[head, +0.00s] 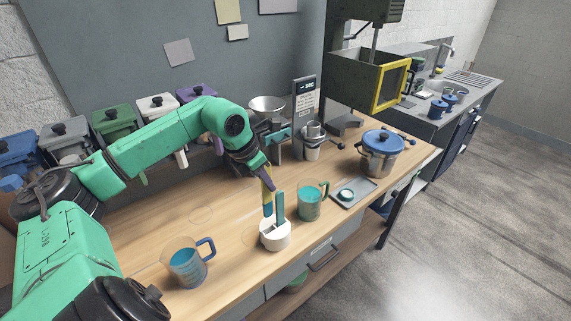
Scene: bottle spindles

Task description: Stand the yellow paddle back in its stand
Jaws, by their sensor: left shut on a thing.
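My left gripper (264,172) comes down over the front middle of the bench. It is shut on the yellow paddle (267,186), a slim upright piece with a yellow upper part and a bluish lower end. The white round stand (275,236) is right below, near the bench's front edge. A teal upright piece (280,206) stands at the stand, just right of the held paddle. The paddle's lower end is close over the stand; I cannot tell whether it touches or enters it. My right gripper is not in view.
A glass jug (186,263) with blue liquid is at left front. A grey tray (354,194) and a blue-lidded pot (381,155) are at right. Coloured bins line the back. Bare wood lies left of the stand.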

